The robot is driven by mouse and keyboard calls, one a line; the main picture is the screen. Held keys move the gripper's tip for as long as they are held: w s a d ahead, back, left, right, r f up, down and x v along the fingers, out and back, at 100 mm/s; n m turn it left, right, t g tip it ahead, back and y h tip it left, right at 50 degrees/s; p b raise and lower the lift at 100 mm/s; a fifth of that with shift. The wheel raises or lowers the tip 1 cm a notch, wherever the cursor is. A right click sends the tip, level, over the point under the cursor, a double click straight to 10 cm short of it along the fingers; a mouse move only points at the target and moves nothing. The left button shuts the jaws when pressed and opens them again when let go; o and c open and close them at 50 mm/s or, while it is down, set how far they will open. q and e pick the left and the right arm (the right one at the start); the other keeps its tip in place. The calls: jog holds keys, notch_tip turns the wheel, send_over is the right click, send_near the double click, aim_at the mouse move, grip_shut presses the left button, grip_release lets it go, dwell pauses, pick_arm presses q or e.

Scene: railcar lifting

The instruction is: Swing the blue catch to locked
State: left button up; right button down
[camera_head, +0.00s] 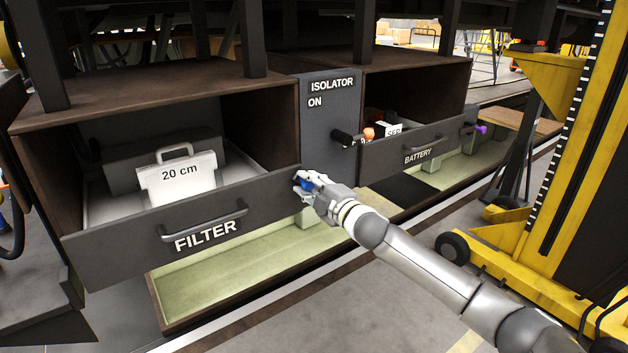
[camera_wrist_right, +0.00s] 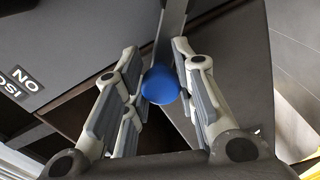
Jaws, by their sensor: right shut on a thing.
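The blue catch (camera_head: 307,184) is at the right end of the open filter drawer (camera_head: 150,232), beside the isolator panel. My right gripper (camera_head: 312,186) is shut on it and hides part of it. In the right wrist view the blue knob (camera_wrist_right: 160,85) of the catch sits between the two fingers of my right gripper (camera_wrist_right: 158,92). My left gripper is not in view.
The battery drawer (camera_head: 420,149) stands open at the right, with a purple catch (camera_head: 481,128) at its end. A black isolator handle (camera_head: 342,138) sticks out between the drawers. A yellow lifting frame (camera_head: 560,190) stands at the right.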

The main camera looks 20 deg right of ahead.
jog(key=f+n, duration=0.1)
jog(key=n, duration=0.1)
jog(key=a+f+n, duration=0.1)
jog(key=n, duration=0.1)
jog(key=shift+s+n, duration=0.15)
jog(key=shift+n, duration=0.15)
jog(key=shift+a+f+n+b, duration=0.15)
jog(key=shift+f+n+b, duration=0.45)
jog(key=shift+n, duration=1)
jog(key=shift+f, duration=0.15)
jog(key=c, duration=1.3)
grip_release()
jog(key=shift+o, duration=0.7)
jog(key=shift+f, duration=0.2)
